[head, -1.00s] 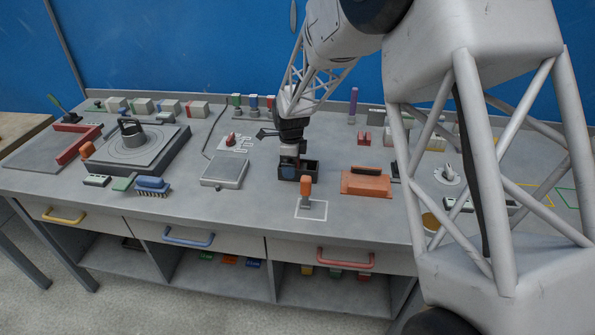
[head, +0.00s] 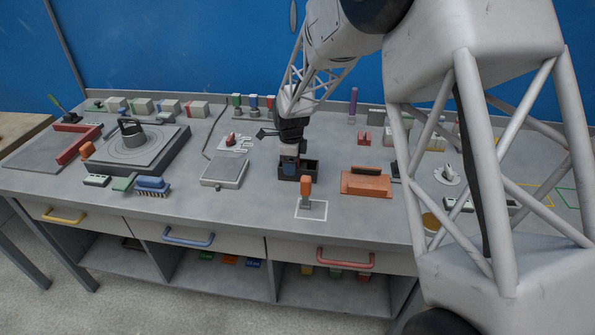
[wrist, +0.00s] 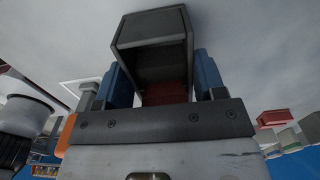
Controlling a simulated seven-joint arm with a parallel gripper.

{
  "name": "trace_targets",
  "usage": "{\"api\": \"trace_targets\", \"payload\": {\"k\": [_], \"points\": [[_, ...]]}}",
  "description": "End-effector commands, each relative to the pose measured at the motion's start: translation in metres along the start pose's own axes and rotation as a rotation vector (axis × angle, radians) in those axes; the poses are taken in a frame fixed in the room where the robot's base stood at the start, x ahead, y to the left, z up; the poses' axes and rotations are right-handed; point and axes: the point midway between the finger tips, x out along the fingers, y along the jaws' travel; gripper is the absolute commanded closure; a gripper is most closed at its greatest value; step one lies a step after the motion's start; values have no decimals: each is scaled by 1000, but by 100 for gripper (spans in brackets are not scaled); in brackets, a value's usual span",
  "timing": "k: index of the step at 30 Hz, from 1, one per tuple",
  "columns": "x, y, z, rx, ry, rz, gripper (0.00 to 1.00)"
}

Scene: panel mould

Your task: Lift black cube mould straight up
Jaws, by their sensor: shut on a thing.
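The black cube mould (head: 311,170) is a dark open box on the grey bench in the head view, right of the flat scale-like plate. In the wrist view the mould (wrist: 152,28) shows as a dark hollow box between the two blue fingers of my gripper (wrist: 163,78). The gripper is shut on it. A dark red surface shows below the hollow. I cannot tell whether the mould's base touches the bench.
Bench space behind the mould is fairly clear.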

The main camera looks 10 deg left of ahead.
Motion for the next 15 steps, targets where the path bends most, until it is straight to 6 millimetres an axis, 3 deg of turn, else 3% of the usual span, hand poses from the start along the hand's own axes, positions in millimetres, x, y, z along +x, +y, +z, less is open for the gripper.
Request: {"api": "trace_targets", "payload": {"k": [15], "points": [[-16, -1, 0, 0, -1, -2, 65]]}}
